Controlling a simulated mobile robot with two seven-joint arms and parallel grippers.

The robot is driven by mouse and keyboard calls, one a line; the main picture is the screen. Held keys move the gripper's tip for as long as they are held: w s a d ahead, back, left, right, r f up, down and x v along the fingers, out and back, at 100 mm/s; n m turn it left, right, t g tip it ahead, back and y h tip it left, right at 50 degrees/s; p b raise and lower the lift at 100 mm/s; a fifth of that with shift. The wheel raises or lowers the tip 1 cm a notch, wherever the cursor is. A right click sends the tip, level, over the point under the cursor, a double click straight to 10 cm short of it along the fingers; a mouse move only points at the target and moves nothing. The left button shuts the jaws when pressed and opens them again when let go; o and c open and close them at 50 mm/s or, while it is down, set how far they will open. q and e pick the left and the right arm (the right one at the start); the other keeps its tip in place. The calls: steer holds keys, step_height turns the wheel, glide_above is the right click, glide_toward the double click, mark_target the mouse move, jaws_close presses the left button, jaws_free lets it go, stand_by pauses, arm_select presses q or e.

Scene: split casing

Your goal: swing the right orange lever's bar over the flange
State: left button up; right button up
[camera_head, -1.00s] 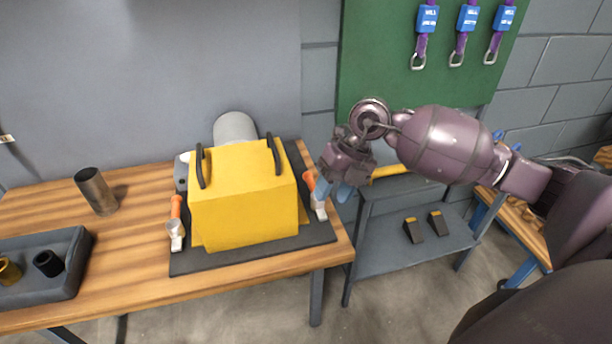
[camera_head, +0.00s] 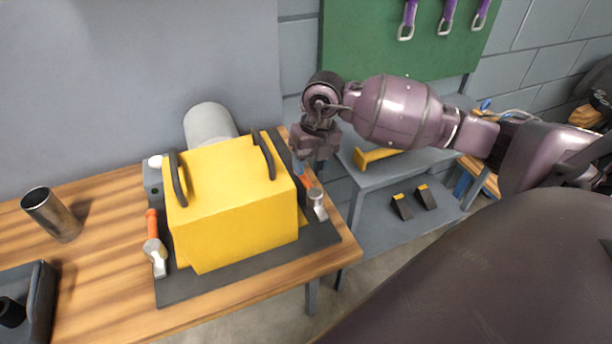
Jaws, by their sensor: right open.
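The yellow casing (camera_head: 235,205) with two black handles sits on a dark base plate (camera_head: 265,262) on the wooden table. The right orange lever (camera_head: 306,181) stands at the casing's right side, with its metal end (camera_head: 317,203) low by the plate. My right gripper (camera_head: 302,172) is open, pointing down at the lever's orange handle, with its fingers very close to it. I cannot tell whether they touch. The left orange lever (camera_head: 152,222) stands upright at the casing's left side. The flange is mostly hidden behind the yellow cover. My left gripper is not in view.
A grey cylinder (camera_head: 208,123) projects behind the casing. A metal cup (camera_head: 50,214) and a dark tray (camera_head: 38,305) are at left. A grey cart (camera_head: 385,178) with a yellow piece (camera_head: 372,158) stands right of the table.

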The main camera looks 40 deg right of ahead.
mark_target(307, 179)
steer(key=shift+w+a+f, duration=0.1)
steer(key=shift+a+f, duration=0.1)
steer(key=shift+f, duration=0.85)
steer(key=shift+a+f, duration=0.15)
steer(key=shift+f, duration=0.85)
jaws_close()
